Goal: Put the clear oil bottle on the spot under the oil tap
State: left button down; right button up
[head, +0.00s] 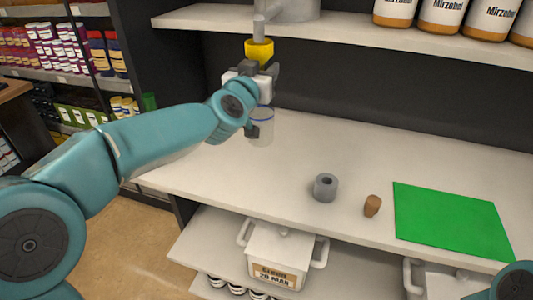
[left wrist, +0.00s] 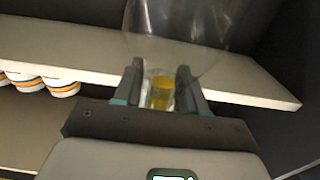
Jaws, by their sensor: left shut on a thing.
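The clear oil bottle (head: 262,132) is see-through with a blue band near its top. It is in my left gripper (head: 262,100), below the yellow oil tap (head: 259,52) in the head view. My arm hides part of the bottle, and I cannot tell whether its base touches the bench. In the left wrist view, the clear bottle (left wrist: 178,35) with pale marks extends upward from the left gripper (left wrist: 158,76). A yellow part (left wrist: 161,92) shows between the fingers. The spot under the tap cannot be made out. My right gripper is out of view.
On the white bench (head: 310,145), a grey ring-shaped piece (head: 325,187), a brown cork (head: 372,205) and a green mat (head: 448,222) lie towards the right. An upper shelf (head: 350,36) carries several jars. A labelled white bin (head: 277,255) stands below.

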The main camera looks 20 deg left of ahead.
aim_at(262, 108)
pick_arm(q)
notch_tip(262, 108, down, 4)
jog(key=shift+w+f+b, duration=0.15)
jog(key=shift+f+b, duration=0.1)
jog(key=shift+b, duration=0.45)
jog(key=f, duration=0.2)
jog(key=f+b, duration=0.1)
jog(key=f, duration=0.1)
jog(key=shift+s+a, duration=0.1)
jog(key=shift+s, duration=0.1)
jog(key=shift+w+f, duration=0.15)
jog(key=shift+f, duration=0.2)
jog(key=shift+s+r, duration=0.15)
jog(key=shift+s, duration=0.05)
jog(key=shift+b, duration=0.3)
jog(key=c, duration=0.6)
grip_release()
jog(key=shift+w+f, duration=0.2)
jog(key=shift+f, duration=0.1)
jog(key=shift+c, duration=0.2)
jog(key=shift+s+r, duration=0.1)
jog(key=shift+s, duration=0.05)
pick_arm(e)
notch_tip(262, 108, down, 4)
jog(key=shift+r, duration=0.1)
